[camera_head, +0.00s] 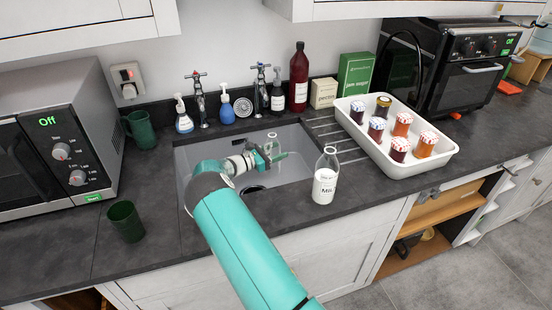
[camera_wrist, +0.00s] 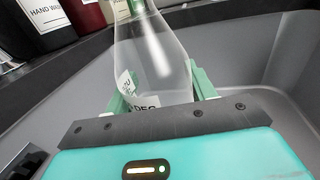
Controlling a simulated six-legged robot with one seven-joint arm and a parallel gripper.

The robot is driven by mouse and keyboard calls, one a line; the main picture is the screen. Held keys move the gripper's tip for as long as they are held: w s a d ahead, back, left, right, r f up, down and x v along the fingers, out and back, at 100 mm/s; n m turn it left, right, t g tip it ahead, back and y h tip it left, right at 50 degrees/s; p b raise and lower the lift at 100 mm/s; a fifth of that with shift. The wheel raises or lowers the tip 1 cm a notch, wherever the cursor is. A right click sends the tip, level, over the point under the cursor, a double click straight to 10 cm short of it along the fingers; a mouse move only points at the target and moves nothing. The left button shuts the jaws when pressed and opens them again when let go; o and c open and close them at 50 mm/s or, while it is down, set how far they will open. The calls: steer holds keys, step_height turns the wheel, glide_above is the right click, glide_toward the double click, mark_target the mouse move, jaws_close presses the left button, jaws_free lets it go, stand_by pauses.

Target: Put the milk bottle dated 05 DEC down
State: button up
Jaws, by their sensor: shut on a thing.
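My gripper (camera_head: 268,159) is over the sink at the end of my teal arm. It is shut on a clear glass milk bottle (camera_head: 273,144), which also shows large in the wrist view (camera_wrist: 152,62). The bottle looks empty. A label low on it shows "DEC"; the rest is cut off or turned away, so I cannot read the day. The bottle's base is hidden behind the gripper body. Whether it touches the sink floor I cannot tell. A second bottle (camera_head: 325,180), white inside and marked as milk, stands on the counter right of the sink.
The grey sink (camera_head: 215,152) has taps and soap bottles behind it. A white tray (camera_head: 372,148) of several jars is at the right. Green mugs (camera_head: 126,222) stand left, beside a microwave (camera_head: 50,150). The counter front between sink and tray has some free room.

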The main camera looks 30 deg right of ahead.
steer(key=shift+w+d+f, duration=0.2)
steer(key=shift+w+f, duration=0.05)
steer(key=shift+f, duration=1.5)
steer(key=shift+f, duration=0.1)
steer(key=o, duration=1.5)
steer(key=a, duration=0.7)
steer(key=shift+w+a, duration=0.2)
steer(key=shift+a, duration=0.1)
